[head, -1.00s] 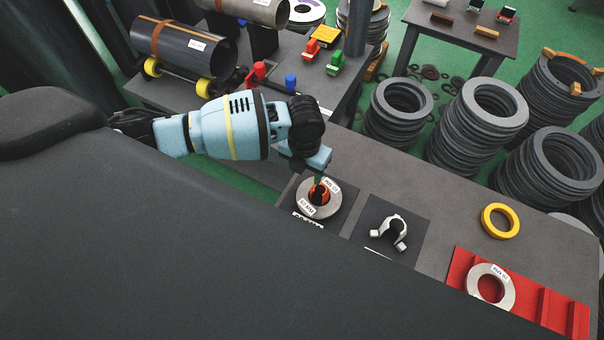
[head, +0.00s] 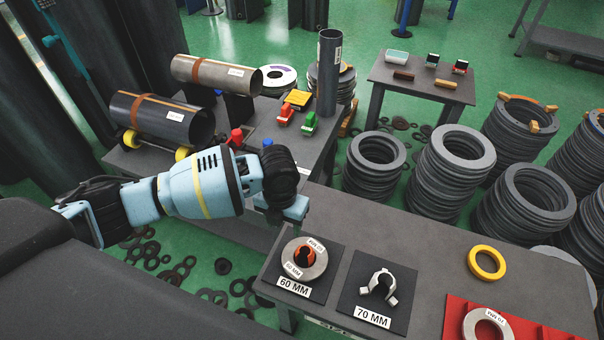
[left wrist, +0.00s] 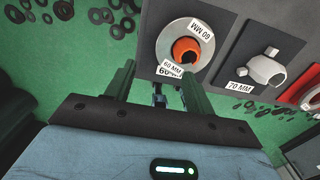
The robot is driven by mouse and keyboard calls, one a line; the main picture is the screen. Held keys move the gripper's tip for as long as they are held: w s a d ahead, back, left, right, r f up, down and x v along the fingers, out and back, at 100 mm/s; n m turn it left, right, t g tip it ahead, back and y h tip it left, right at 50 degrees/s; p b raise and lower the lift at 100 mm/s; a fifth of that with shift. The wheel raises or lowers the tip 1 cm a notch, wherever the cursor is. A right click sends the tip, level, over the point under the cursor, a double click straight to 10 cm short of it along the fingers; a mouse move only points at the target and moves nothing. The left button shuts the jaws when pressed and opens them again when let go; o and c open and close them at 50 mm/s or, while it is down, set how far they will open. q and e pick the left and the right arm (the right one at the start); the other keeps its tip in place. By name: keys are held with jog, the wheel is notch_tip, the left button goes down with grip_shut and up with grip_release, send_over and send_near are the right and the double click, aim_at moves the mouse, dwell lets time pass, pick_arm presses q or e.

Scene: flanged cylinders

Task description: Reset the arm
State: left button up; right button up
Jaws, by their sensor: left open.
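My left gripper (head: 284,214) hangs over the near left edge of the front table. In the left wrist view its two dark green fingers (left wrist: 158,88) are apart with nothing between them. A grey flange ring (head: 304,258) with an orange part (head: 316,247) in its middle sits on the dark 60 MM pad (head: 284,291), just beyond the fingers; the flange also shows in the left wrist view (left wrist: 166,42). A pale clamp-like ring (head: 378,283) stands on the 70 MM pad (head: 402,315). My right gripper is not in view.
A yellow ring (head: 487,262) and a red tray (head: 451,312) with a grey flange (head: 471,323) are at the table's right. Stacks of dark rings (head: 375,164) stand behind. Large cylinders (head: 160,117) rest on a rear-left table. Loose rings lie on the green floor.

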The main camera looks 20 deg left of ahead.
pick_arm(q)
jog(key=s+d+f+n+t+h+p, duration=0.35)
jog(key=s+d+f+n+h, duration=0.3)
jog(key=s+d+n, duration=0.8)
jog(key=s+a+n+t+y+p, duration=0.1)
jog(key=s+a+n+t+y, duration=0.3)
jog(key=s+a+n, duration=1)
jog(key=a+f+n+t, duration=0.1)
jog(key=a+n, duration=0.1)
jog(key=n, duration=0.4)
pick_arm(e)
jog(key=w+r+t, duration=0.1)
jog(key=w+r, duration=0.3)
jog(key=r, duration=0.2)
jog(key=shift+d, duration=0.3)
